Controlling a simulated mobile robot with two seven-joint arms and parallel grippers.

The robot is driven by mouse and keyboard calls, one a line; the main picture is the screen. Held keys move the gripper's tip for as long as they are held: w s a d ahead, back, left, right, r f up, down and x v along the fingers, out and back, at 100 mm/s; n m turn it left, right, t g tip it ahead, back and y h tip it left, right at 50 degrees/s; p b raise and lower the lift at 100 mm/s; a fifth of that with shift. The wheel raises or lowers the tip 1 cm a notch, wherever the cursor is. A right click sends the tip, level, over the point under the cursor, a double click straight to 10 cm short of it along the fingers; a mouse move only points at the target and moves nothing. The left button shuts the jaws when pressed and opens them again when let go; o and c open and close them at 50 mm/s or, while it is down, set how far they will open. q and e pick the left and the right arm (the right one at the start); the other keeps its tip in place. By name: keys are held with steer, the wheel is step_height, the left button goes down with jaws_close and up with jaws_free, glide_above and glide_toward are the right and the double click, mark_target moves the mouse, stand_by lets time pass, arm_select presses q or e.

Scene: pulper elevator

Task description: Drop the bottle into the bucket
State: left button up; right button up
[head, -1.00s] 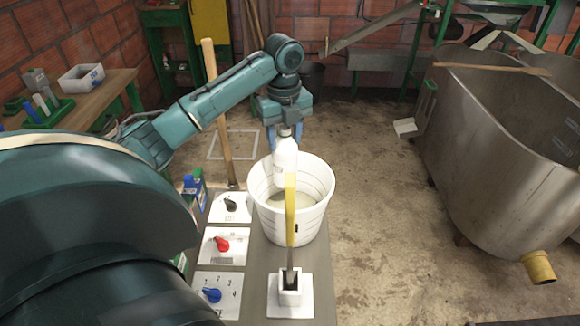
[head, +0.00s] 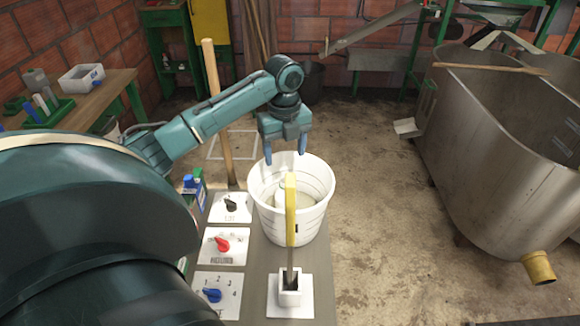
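The white bucket (head: 318,217) stands on the grey bench. The white bottle (head: 283,188) is inside the bucket, low down, and only part of it shows behind the yellow handle and the rim. My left gripper (head: 286,158) is above the back of the bucket rim, pointing down. Its two blue fingers are apart with nothing between them. My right gripper is not in the head view.
A tool with a yellow handle (head: 291,215) stands upright in a white holder (head: 290,298) before the bucket. Dial panels (head: 224,246) lie left of it, with a wooden pole (head: 217,110) behind. A large metal tank (head: 490,170) stands right, past open floor.

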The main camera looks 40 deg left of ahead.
arm_select(q)
steer(key=shift+o, duration=0.2)
step_height(320, 180, up, 13)
stand_by(0.6)
steer(key=shift+s, duration=0.1)
stand_by(0.4)
